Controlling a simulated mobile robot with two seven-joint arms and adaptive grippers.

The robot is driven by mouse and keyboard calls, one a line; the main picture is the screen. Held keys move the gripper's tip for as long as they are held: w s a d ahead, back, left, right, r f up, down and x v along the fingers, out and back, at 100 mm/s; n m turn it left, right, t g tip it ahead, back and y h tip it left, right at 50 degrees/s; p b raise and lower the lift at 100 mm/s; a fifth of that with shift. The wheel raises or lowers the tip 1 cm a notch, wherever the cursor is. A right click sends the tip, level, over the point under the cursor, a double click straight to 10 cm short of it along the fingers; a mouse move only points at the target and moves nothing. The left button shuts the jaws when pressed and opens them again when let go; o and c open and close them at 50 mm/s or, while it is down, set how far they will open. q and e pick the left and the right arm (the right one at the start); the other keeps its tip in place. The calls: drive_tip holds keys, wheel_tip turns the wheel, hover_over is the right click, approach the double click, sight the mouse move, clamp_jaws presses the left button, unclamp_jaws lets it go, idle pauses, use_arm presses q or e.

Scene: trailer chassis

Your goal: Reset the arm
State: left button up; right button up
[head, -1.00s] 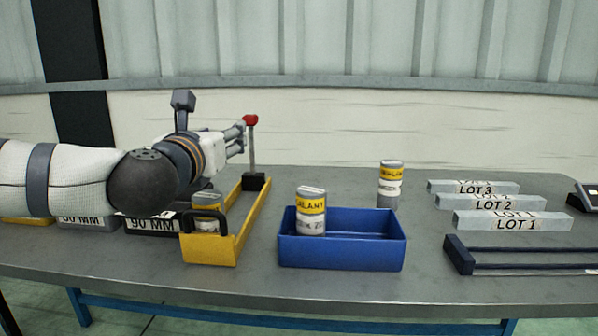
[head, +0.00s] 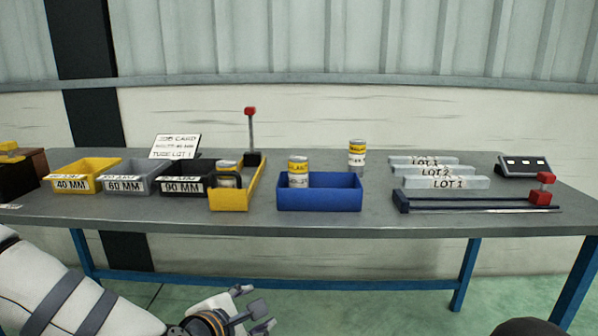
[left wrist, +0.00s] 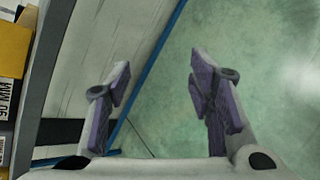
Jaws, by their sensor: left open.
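My left gripper (head: 256,312) is low in front of the workbench (head: 330,212), below the level of its top. In the left wrist view the left gripper (left wrist: 160,85) is open and empty, its two fingers apart over the green floor. My right gripper is not in view. A dark rounded shape shows at the bottom right edge of the head view; I cannot tell what it is.
On the bench stand yellow, grey and black bins (head: 186,186), a yellow tray (head: 230,200) with a can in it, a blue bin (head: 335,197) with a can (head: 298,172), another can (head: 356,153), LOT bars (head: 445,182) and a dark rail fixture (head: 470,208). Floor (head: 360,300) in front is clear.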

use_arm(q)
drive_tip(key=s+a+f+m+g+p, duration=0.1)
drive_tip(key=s+f+m+g, duration=0.2)
drive_tip(key=s+f+m, duration=0.55)
drive_tip(key=s+a+f+m+g+p, duration=0.15)
drive_tip(key=s+f+g, duration=0.35)
drive_tip(key=s, duration=0.8)
drive_tip(key=s+a+m+g+y, duration=0.1)
drive_tip(key=s+a+m, duration=0.2)
drive_tip(key=s, duration=0.5)
drive_tip(key=s+a+f+m+g+y+p, duration=0.1)
drive_tip(key=s+a+m, duration=0.3)
drive_tip(key=s, duration=0.4)
drive_tip(key=s+a+f+m+g+y+p, duration=0.1)
drive_tip(key=s+a+m+g, duration=0.2)
drive_tip(key=s, duration=0.6)
drive_tip(key=shift+a+m+y, duration=0.4)
drive_tip(key=shift+a+m, duration=0.3)
drive_tip(key=shift+m, duration=0.1)
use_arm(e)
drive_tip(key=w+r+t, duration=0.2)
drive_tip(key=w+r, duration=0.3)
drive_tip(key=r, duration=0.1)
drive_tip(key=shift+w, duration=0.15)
